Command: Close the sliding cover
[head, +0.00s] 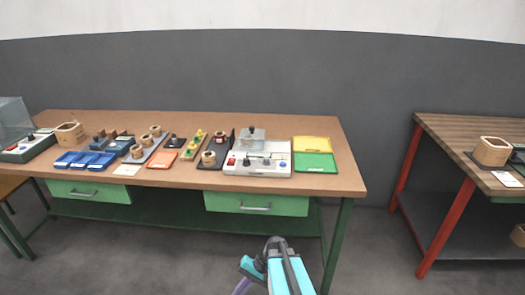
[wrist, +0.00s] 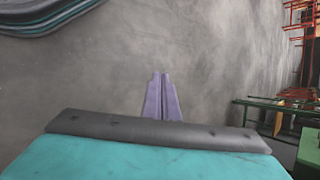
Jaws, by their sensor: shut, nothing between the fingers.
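A light grey device (head: 240,170) stands on the wooden workbench, right of its middle. It has a red part at its left end, dark knobs on top and a blue spot at its right. A clear, see-through cover (head: 252,146) with a dark knob stands at its back; I cannot tell how far it is slid. My gripper (head: 241,288) is low in front of the bench, apart from the device, with its purple fingers partly cut off by the picture edge. In the wrist view, the fingers (wrist: 161,76) are together and empty above the grey floor.
A yellow and green tray (head: 315,162) lies right of the device. Green drawers (head: 256,204) face me under the bench top. A second bench (head: 470,133) with red legs stands right, past a floor gap.

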